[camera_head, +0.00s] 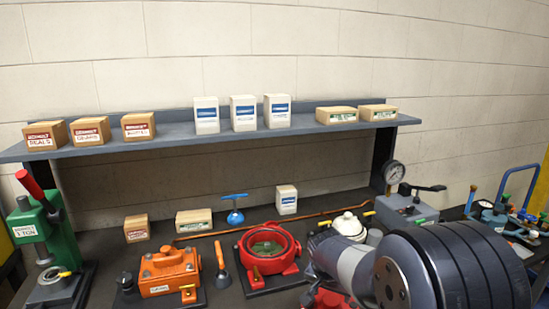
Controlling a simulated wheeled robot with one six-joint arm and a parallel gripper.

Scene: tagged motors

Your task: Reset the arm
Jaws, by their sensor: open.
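My arm reaches in from the lower right of the head view. A large black ribbed joint and a grey-white link of it show in front of the right half of the bench. The link points left, toward the red round housing (268,252). My gripper is not visible in this view, so I cannot see its fingers or what is between them. The arm hides part of the bench and of a red object at the bottom edge.
The bench holds a green press (45,235), an orange tagged unit (170,271), a white-domed part (349,226) and a grey gauge box (407,213). A shelf (180,139) above carries several boxes. Coloured valves (495,217) stand at right. Open air lies above the bench.

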